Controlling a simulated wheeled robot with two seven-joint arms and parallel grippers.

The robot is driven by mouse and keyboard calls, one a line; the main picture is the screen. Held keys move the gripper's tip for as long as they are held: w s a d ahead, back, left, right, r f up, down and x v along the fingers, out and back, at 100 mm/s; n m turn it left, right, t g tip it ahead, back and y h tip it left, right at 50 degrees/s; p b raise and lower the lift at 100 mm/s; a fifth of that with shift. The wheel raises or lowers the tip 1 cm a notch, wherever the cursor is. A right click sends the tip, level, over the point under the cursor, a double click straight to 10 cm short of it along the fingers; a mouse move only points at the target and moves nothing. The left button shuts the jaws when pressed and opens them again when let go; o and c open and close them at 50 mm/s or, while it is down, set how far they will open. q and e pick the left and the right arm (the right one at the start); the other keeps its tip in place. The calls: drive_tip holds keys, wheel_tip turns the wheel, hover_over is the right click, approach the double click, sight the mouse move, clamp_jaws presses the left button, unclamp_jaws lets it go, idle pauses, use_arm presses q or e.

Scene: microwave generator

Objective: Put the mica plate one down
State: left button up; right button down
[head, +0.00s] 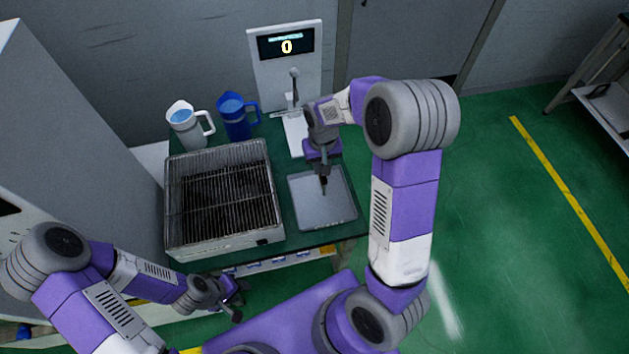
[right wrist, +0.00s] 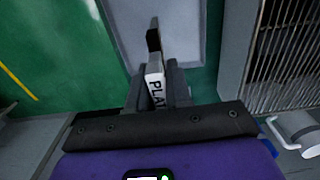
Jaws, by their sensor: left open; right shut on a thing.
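My right gripper (head: 323,170) is over the grey tray (head: 305,213) on the green table, pointing down. In the right wrist view, its fingers (right wrist: 158,90) are shut on mica plate one (right wrist: 155,82), a narrow white piece with black letters starting "PLA" and a dark brown end. In the head view only its small dark end (head: 324,184) shows below the fingers, and I cannot tell whether it touches the tray. The fingers hide the rest of the label. My left gripper (head: 232,300) is open and empty, low in front of the table edge.
A metal box with a wire grate (head: 222,195) stands left of the tray. A white jug (head: 188,127) and a blue jug (head: 236,118) stand behind it. A white stand with a display reading 0 (head: 286,48) is at the back. Green floor lies open at right.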

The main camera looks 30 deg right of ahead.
sight(322, 183)
drive_tip(key=f, duration=0.4)
drive_tip(key=shift+s+f, duration=0.3)
wheel_tip(322, 183, down, 4)
drive_tip(key=shift+r, duration=0.25)
drive_tip(key=shift+w+f, duration=0.15)
drive_tip(key=shift+f, duration=0.25)
drive_tip(key=shift+f+b, duration=0.3)
drive_tip(key=shift+b, duration=0.15)
drive_tip(key=c, duration=1.1)
unclamp_jaws()
drive_tip(key=shift+o, duration=0.2)
